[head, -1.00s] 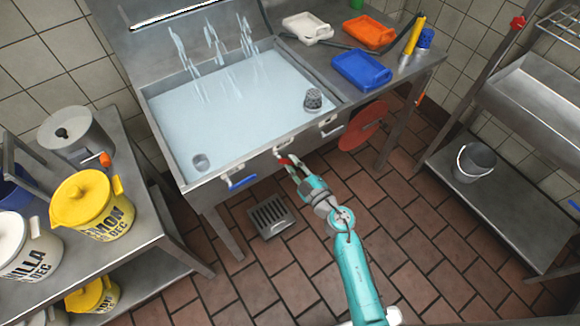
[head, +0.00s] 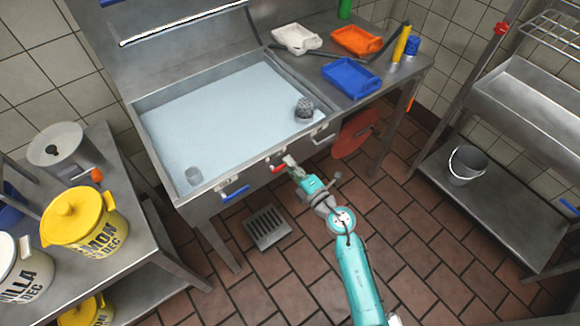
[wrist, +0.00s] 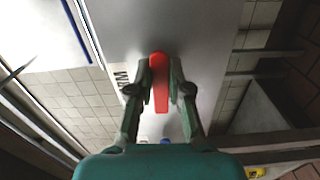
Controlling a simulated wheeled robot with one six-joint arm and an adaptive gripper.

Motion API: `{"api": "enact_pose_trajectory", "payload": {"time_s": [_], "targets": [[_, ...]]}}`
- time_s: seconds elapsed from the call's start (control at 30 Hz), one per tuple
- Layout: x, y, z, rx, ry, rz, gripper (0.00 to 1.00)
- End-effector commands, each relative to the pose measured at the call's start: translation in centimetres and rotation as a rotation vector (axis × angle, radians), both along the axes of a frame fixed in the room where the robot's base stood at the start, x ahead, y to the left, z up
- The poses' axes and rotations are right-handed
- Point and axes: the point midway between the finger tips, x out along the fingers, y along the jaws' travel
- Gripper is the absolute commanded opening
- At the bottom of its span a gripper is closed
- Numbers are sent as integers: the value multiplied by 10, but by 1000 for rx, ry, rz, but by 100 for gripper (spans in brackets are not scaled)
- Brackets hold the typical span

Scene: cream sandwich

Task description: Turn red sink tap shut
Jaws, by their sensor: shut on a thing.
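The red tap (head: 277,168) is on the front of the sink (head: 165,196). In the head view its red lever sticks out sideways to the left of my gripper (head: 289,161). In the wrist view the red lever (wrist: 160,80) lies between the two fingers of my gripper (wrist: 160,62), which are shut on it. The sink holds pale water with a still surface, and no water jets show above it. The blue tap (head: 236,193) is further left on the same front.
White (head: 297,38), orange (head: 357,40) and blue (head: 351,77) trays lie on the counter right of the sink. A red disc (head: 357,136) is below it. Labelled tubs stand on the left table. The floor has a drain grate (head: 267,227).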

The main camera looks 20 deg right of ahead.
Motion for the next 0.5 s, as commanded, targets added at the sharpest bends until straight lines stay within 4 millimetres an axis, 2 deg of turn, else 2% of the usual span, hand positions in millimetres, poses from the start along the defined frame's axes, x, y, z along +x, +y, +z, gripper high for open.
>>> {"api": "enact_pose_trajectory", "payload": {"time_s": [0.5], "targets": [[0, 1, 2, -54, -16, 3, 0]]}}
